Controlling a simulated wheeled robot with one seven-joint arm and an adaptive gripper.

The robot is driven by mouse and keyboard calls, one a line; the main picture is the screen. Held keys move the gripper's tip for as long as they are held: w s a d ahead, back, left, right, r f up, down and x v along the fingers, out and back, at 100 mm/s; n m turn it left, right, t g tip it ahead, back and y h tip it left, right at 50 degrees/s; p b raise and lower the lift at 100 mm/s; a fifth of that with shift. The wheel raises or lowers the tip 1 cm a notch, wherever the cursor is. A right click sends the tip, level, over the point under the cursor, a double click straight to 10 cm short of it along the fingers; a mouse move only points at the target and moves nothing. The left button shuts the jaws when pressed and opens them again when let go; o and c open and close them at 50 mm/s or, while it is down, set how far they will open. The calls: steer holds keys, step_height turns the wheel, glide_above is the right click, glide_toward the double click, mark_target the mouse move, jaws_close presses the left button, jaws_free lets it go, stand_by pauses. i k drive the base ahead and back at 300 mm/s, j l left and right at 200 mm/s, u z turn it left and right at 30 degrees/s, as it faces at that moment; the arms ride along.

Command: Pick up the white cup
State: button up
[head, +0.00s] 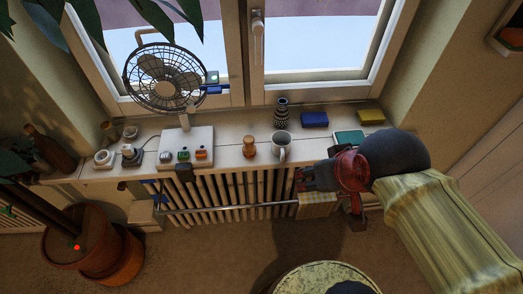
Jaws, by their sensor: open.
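The white cup (273,147) stands upright on the windowsill (226,141), right of the small wooden piece, with its handle toward the front. My gripper (300,181) comes in from the right, in front of the sill edge by the radiator. It is to the lower right of the cup in the picture, apart from it and empty. Its jaws are open, though the fingers are small and dark here. The cup is not hidden by my arm.
A small wooden piece (249,146) stands close left of the cup, and a patterned vase (281,112) stands behind it. Blue (314,119) and yellow (371,117) boxes lie to the right. A fan (166,78) and a white panel (203,137) are left. A radiator (225,195) is below.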

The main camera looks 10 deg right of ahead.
mark_target(282, 141)
steer(key=k+j+u, duration=0.15)
steer(key=u, duration=0.3)
steer(key=k+j+u, duration=0.2)
steer(key=u, duration=0.25)
